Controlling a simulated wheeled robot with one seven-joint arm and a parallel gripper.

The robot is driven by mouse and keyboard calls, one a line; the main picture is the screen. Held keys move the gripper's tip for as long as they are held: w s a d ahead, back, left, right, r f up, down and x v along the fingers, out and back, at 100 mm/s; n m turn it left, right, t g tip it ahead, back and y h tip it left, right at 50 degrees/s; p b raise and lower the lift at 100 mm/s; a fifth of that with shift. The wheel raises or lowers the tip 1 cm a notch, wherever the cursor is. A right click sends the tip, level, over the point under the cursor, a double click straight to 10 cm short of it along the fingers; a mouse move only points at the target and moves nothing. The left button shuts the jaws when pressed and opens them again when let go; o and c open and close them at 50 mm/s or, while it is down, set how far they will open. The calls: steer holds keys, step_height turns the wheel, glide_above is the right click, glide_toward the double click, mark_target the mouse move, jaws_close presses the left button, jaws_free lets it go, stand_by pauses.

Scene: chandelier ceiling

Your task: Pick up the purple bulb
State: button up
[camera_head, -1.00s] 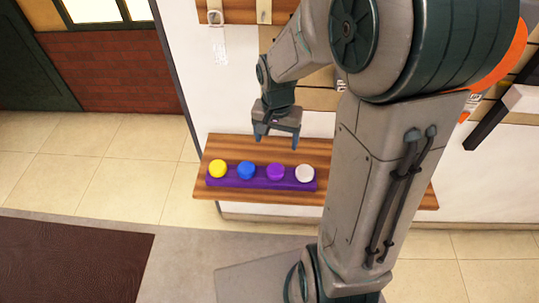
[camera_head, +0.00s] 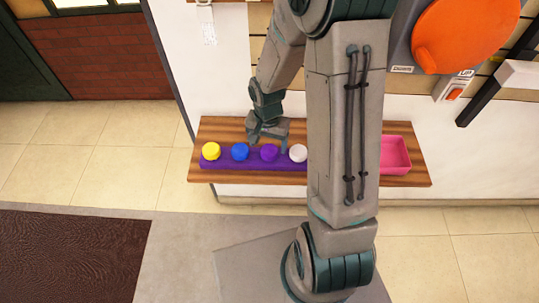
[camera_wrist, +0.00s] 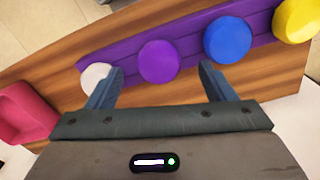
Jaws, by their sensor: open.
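The purple bulb (camera_head: 268,153) sits in a purple holder (camera_head: 225,164) on a wooden shelf, between the blue bulb (camera_head: 240,152) and the white bulb (camera_head: 298,153). My gripper (camera_head: 267,144) is open and empty, just behind and above the purple bulb. In the wrist view the purple bulb (camera_wrist: 158,62) shows whole, ahead of and roughly between the two fingers of my gripper (camera_wrist: 160,82). The left fingertip lies close to the white bulb (camera_wrist: 97,75) in that view. The fingers are not closed around any bulb.
A yellow bulb (camera_head: 211,151) stands at the holder's left end. A pink tray (camera_head: 396,156) rests on the right of the wooden shelf (camera_head: 290,177). A white wall (camera_head: 185,70) stands behind the shelf. The tiled floor (camera_head: 95,130) at left is clear.

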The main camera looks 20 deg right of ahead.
mark_target(269, 151)
steer(key=shift+d+f+p, duration=0.2)
steer(key=shift+f+p, duration=0.2)
steer(key=shift+f, duration=2)
steer(key=shift+c, duration=0.3)
steer(key=c, duration=1)
